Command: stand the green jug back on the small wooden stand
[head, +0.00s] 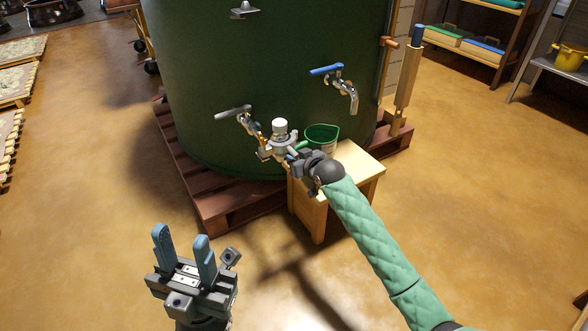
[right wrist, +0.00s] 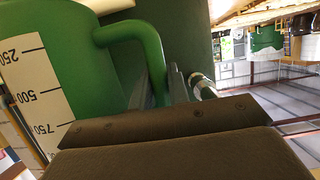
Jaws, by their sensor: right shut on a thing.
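The green jug (head: 322,138) is upright at the small wooden stand (head: 357,160), its open rim facing up. I cannot tell whether its base touches the stand's top. My right gripper (head: 301,148) is beside the jug, on its left in the head view. In the right wrist view the jug's white scale (right wrist: 40,90) and green handle (right wrist: 150,50) show, with the fingers (right wrist: 168,88) shut on the handle. The jug's lower part is partly hidden by my right wrist. My left gripper (head: 183,250) is open and empty over the floor.
A large dark green tank (head: 260,60) stands on a reddish pallet (head: 235,207) right behind the stand. A blue-handled tap (head: 345,88) and a grey-handled tap (head: 240,115) stick out near the jug. A white-capped fitting (head: 279,127) is close to my right gripper. The front floor is clear.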

